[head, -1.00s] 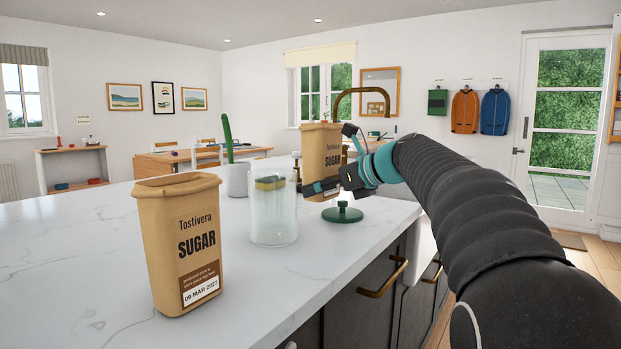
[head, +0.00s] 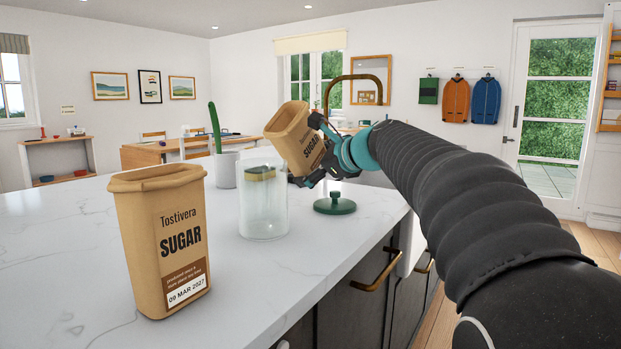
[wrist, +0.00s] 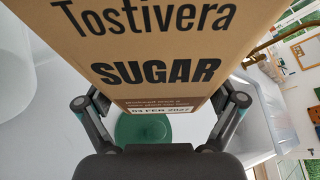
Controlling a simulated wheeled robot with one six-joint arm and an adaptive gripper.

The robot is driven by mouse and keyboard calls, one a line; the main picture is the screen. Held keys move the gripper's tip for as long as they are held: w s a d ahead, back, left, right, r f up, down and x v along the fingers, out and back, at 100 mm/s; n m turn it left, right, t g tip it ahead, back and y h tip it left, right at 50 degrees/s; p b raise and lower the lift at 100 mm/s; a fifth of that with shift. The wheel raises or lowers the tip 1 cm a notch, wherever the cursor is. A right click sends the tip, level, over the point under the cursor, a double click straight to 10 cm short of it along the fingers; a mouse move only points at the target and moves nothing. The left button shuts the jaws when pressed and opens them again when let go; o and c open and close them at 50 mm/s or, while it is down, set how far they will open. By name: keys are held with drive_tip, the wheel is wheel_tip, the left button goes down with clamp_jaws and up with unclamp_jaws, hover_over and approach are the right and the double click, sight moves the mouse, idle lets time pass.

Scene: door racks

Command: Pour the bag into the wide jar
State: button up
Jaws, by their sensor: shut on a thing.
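My gripper (head: 316,152) is shut on a tan sugar bag (head: 291,133), held above the counter with its open top tipped to the left. The wrist view shows this bag (wrist: 160,35) between the fingers, its SUGAR label facing the camera. The clear, wide glass jar (head: 263,212) stands upright and open on the counter, just left of and below the held bag. No sugar stream shows. A second tan sugar bag (head: 165,240), dated 09 MAR 2027, stands upright at the front left.
A green lid-like disc with a knob (head: 335,205) lies right of the jar. The marble counter (head: 60,270) is clear at left.

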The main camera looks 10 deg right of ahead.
sight(322, 145)
drive_tip(key=shift+w+d+f+n+t+b, duration=0.15)
drive_tip(key=shift+f+n+t+b, duration=0.25)
drive_tip(key=shift+b, duration=0.65)
drive_tip(key=r+b, duration=0.1)
drive_tip(key=r+n, duration=0.1)
drive_tip(key=r+n+t+b, duration=0.1)
drive_tip(key=r, duration=0.1)
drive_tip(key=shift+w+d+r+h+b, duration=0.1)
drive_tip(key=shift+w+d+h+b, duration=0.2)
drive_tip(key=shift+w+d+h, duration=0.1)
drive_tip(key=n+b, duration=0.2)
drive_tip(key=b, duration=0.1)
drive_tip(key=shift+s+a+r+t, duration=0.1)
drive_tip(key=shift+r+t, duration=0.25)
drive_tip(key=shift+t, duration=0.05)
drive_tip(key=r+n, duration=0.1)
drive_tip(key=r+n+b, duration=0.1)
drive_tip(key=r, duration=0.1)
drive_tip(key=r+n+t+b, duration=0.1)
drive_tip(key=shift+s+a+r, duration=0.25)
drive_tip(key=shift+r, duration=0.15)
drive_tip(key=shift+d+p, duration=0.1)
drive_tip(key=shift+p, duration=0.2)
